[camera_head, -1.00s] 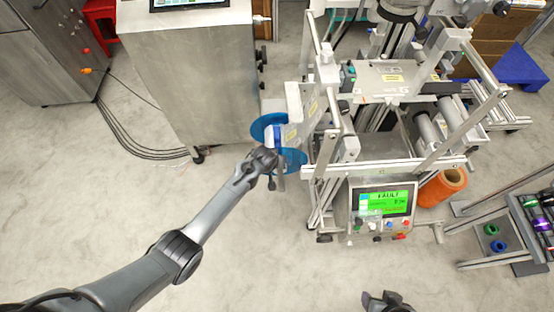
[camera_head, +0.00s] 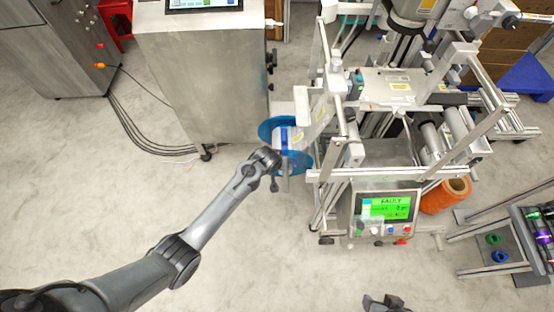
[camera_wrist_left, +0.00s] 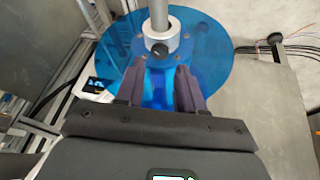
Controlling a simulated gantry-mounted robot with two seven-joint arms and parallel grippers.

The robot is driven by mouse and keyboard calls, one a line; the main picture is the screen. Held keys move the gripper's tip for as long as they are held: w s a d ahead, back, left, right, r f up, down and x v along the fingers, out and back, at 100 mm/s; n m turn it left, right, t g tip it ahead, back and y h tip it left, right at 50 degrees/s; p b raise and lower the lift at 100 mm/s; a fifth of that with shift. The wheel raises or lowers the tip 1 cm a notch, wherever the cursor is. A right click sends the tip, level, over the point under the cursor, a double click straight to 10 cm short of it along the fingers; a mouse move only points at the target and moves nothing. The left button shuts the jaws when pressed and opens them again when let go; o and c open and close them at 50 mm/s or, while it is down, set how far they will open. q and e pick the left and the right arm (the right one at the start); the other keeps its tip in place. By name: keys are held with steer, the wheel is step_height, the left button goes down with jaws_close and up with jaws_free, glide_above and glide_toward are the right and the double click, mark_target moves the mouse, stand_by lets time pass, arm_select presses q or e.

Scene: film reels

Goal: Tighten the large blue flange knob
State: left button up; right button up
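The large blue flange (camera_head: 302,164) is a translucent blue disc on the left side of the steel machine. In the left wrist view the flange (camera_wrist_left: 212,62) fills the upper middle, with a silver shaft and collar at its centre. A small black knob (camera_wrist_left: 160,50) sticks out from the collar. My left gripper (camera_head: 277,165) is beside the flange. In the left wrist view its two dark fingers (camera_wrist_left: 158,78) are apart, with blue hub visible between them and the knob just beyond the tips. My right gripper (camera_head: 386,304) shows only partly at the bottom edge; its fingers are unclear.
The machine's control panel (camera_head: 388,208) shows a green screen reading FAULT. A steel cabinet (camera_head: 200,80) stands left of the flange, with cables on the floor. An orange spool (camera_head: 446,196) and a rack of small coloured parts (camera_head: 500,255) are at right. Floor at lower left is clear.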

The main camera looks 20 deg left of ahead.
arm_select(q)
steer(key=p+v, duration=0.2)
steer(key=v, duration=0.4)
